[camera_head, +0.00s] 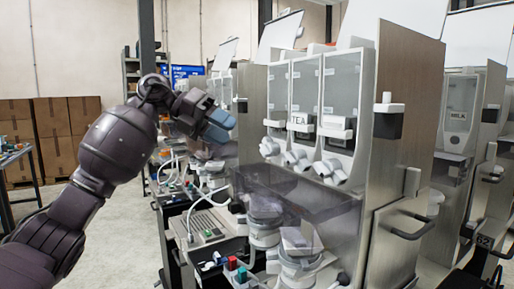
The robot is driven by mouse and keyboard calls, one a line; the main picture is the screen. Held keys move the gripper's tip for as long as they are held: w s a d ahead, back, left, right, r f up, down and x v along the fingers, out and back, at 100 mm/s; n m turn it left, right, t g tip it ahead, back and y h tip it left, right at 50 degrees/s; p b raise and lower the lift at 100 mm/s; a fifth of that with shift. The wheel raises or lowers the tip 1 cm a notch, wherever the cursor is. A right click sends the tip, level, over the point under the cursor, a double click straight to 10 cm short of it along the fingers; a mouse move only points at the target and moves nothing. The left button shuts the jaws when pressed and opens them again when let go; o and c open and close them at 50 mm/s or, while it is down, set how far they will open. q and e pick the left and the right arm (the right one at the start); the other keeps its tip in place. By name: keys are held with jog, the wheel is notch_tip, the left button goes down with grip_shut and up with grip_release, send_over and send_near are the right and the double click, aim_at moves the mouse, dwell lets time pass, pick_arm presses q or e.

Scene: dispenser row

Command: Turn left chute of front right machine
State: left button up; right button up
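The front right machine (407,110) has a wood-coloured side and three clear-fronted hoppers; the middle one bears a TEA label (300,123). Below the hoppers sit three white chutes: the left chute (268,147), the middle chute (298,160) and the right chute (332,172). My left gripper (217,126), with blue-grey fingertips, is raised to the left of the left chute and appears apart from it. Its fingers overlap in this view, so its opening is unclear. My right gripper is out of view.
A clear panel (310,215) spans the machine's front below the chutes, with jars (299,250) behind or under it. Another machine marked MILK (458,115) stands at right. More machines line up behind my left arm. Cardboard boxes (45,130) stack at far left; the floor there is open.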

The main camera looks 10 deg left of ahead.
aim_at(260, 149)
pick_arm(q)
jog(key=x, duration=0.7)
jog(key=shift+d+f, duration=0.3)
jog(key=shift+d, duration=0.4)
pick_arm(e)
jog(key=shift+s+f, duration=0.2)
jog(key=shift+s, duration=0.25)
